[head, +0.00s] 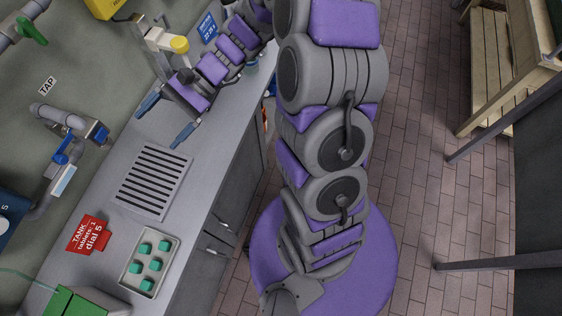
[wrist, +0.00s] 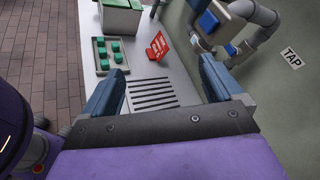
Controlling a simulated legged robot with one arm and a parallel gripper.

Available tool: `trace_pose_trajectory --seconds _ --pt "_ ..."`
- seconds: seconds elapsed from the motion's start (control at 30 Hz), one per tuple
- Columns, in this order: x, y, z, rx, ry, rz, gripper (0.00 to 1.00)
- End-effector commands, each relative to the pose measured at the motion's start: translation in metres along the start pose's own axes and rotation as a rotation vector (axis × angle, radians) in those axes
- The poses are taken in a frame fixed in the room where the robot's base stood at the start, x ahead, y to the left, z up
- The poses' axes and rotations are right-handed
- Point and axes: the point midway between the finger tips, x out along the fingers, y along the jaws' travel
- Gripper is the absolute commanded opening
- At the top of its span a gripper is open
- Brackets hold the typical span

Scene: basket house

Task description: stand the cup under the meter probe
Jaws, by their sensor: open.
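My gripper (head: 165,119) is open and empty above the grey counter, its two blue fingers spread wide near the slotted drain. In the wrist view my gripper (wrist: 157,88) frames the drain between its fingers. A small yellow-topped round thing (head: 180,45), possibly the cup, is behind the gripper at the counter's far end. It is beside a pale stand (head: 152,35), which may be the meter's probe holder. A yellow box (head: 103,7), probably the meter, is on the wall and cut off by the frame. I cannot tell whether the yellow-topped thing is under a probe.
The slotted drain (head: 153,181) lies below a wall tap (head: 72,140) with a blue handle. A red sign (head: 88,234) reads "TANK, tablets: 1, dial 5". A tray (head: 128,268) holds several green tablets. A green box (head: 78,302) is at the near end. A wooden bench (head: 500,60) is right.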

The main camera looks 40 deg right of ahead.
Motion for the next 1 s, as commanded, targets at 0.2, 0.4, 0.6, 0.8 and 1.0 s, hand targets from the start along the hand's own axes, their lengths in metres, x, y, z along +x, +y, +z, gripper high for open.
trace_pose_trajectory --seconds 0.2,0.4,0.6,0.8,1.0 --pt "0.007 0.053 0.058 -0.183 0.085 0.277 0.93" --pt "-0.004 0.105 0.091 -0.328 0.184 0.518 0.93" --pt "-0.031 0.153 0.112 -0.462 0.308 0.744 0.93" --pt "-0.069 0.193 0.127 -0.574 0.447 0.95 0.93" --pt "-0.101 0.218 0.136 -0.635 0.549 1.086 0.93"
